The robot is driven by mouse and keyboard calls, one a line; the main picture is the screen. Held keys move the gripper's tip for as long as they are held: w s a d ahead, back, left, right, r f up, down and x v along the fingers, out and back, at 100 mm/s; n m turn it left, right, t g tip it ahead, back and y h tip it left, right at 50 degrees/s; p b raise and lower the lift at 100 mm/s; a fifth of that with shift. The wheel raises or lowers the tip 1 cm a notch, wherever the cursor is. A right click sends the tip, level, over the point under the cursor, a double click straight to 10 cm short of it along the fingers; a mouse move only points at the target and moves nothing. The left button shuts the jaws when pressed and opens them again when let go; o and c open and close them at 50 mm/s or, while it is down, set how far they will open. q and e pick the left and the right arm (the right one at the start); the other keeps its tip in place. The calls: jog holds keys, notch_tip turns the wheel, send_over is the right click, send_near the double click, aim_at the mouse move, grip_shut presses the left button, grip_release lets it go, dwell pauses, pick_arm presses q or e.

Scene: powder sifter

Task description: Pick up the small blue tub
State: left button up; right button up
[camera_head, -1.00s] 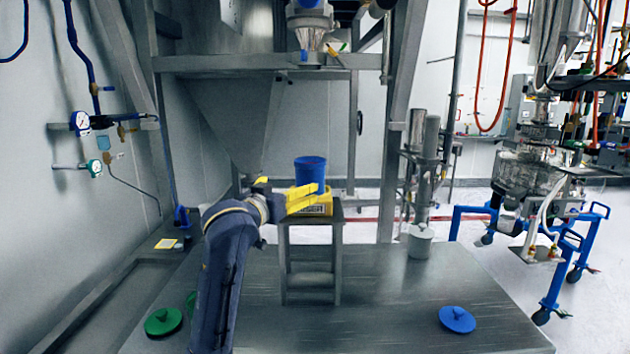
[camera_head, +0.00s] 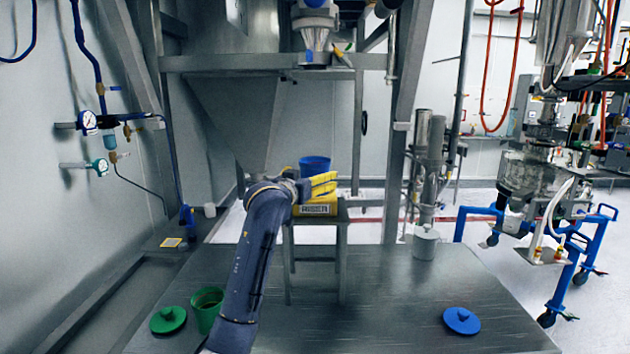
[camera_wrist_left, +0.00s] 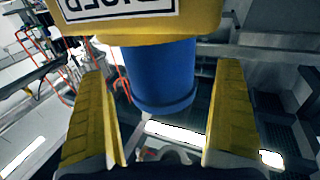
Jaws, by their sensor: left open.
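The small blue tub (camera_head: 314,162) stands on a yellow box (camera_head: 316,210) with a dark-lettered label, on top of a metal stand (camera_head: 341,225). My left gripper (camera_head: 323,184) is open at the tub, and its yellow fingers hide the tub's lower part in the head view. In the left wrist view, which is upside down, the blue tub (camera_wrist_left: 166,75) shows between the two spread yellow fingers, with gaps on both sides. I cannot tell how deep it sits between them. The yellow box (camera_wrist_left: 135,25) fills the top there. My right gripper is not in view.
A green tub (camera_head: 207,308) and a green lid (camera_head: 168,320) are at the table's front left, beside my left arm. A blue lid (camera_head: 461,320) lies front right. A pale cup (camera_head: 425,243) stands at the back right. The table (camera_head: 395,300) is clear between stand and blue lid.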

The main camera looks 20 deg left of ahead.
pick_arm(q)
jog(key=shift+w+d, duration=0.15)
jog(key=shift+w, duration=0.8)
jog(key=shift+w+d, duration=0.1)
jog(key=shift+w, duration=0.8)
jog(key=c, duration=1.5)
jog(key=shift+o, duration=0.2)
notch_tip(320, 180, up, 20)
jog(key=shift+r, duration=0.1)
jog(key=shift+r, duration=2.4)
